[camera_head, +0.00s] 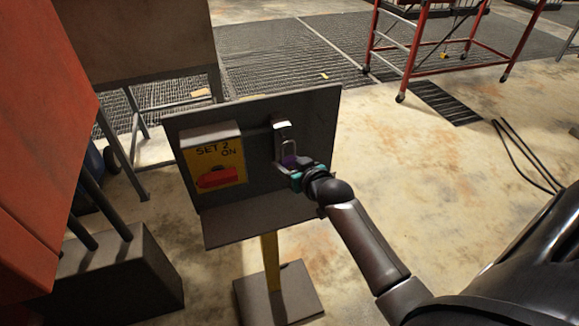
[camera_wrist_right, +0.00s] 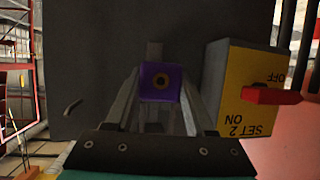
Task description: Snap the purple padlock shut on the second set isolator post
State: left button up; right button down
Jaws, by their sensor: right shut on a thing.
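My right gripper (camera_head: 294,167) is in front of the grey panel and shut on the purple padlock (camera_head: 289,160). In the right wrist view the padlock's purple body (camera_wrist_right: 160,82) sits between the two fingers. The padlock's grey shackle (camera_head: 288,148) points up, just below or at a pale metal bracket (camera_head: 282,127) on the panel. I cannot tell whether the shackle passes around it. The set 2 isolator (camera_head: 214,165), a yellow-faced box with a red handle, is left of the padlock; it also shows in the right wrist view (camera_wrist_right: 238,88). My left gripper is not in view.
The grey panel (camera_head: 258,205) has a lower shelf and stands on a yellow post with a square base (camera_head: 278,295). A red cabinet (camera_head: 45,150) is close at left. Red trolleys (camera_head: 415,50) stand at the back. The floor to the right is mostly clear, with black cables.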

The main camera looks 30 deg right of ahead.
aim_at(278, 144)
jog(key=shift+w+d+b, duration=0.2)
jog(key=shift+w+b, duration=0.15)
jog(key=shift+w, duration=0.5)
jog(key=shift+w+d+b, duration=0.2)
jog(key=shift+w+b, duration=0.15)
jog(key=shift+w, duration=0.55)
jog(key=shift+w+d+b, duration=0.2)
jog(key=shift+w+b, duration=0.15)
jog(key=shift+w, duration=0.5)
jog(key=shift+w+f, duration=0.1)
jog(key=shift+w, duration=0.1)
jog(key=shift+r, duration=0.2)
jog(key=shift+d+r+p, duration=0.1)
jog(key=shift+r+p, duration=0.2)
jog(key=shift+p, duration=0.15)
jog(key=shift+r+p, duration=0.8)
jog(key=shift+r, duration=0.1)
jog(key=shift+f, duration=0.6)
